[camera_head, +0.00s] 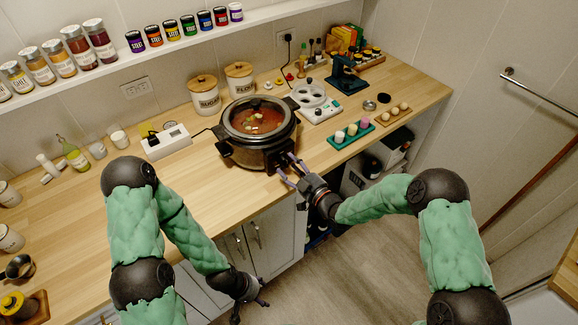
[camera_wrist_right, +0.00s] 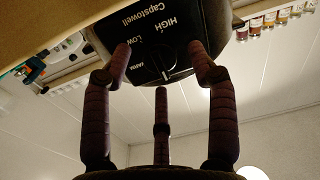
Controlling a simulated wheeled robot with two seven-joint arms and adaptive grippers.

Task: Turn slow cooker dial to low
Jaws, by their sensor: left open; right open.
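The slow cooker (camera_head: 247,156) is round and dark with a glass top showing reddish food. It stands near the counter's front edge. In the right wrist view its dark control panel (camera_wrist_right: 180,22) bears the labels HIGH, LOW and WARM. The dial (camera_wrist_right: 161,62) sits beneath the labels there; its exact setting is hard to read. My right gripper (camera_head: 287,171) is open at the cooker's front. In the wrist view its fingers (camera_wrist_right: 160,65) are spread around the dial; I cannot tell whether they touch it. My left gripper (camera_head: 248,304) is open and empty, low before the cabinets.
A white power strip (camera_head: 166,142) and canisters (camera_head: 204,95) stand behind and left of the cooker. A green tray (camera_head: 338,144) with small items and a white egg-cooker-like appliance (camera_head: 319,108) are to its right. The floor (camera_head: 345,265) in front is clear.

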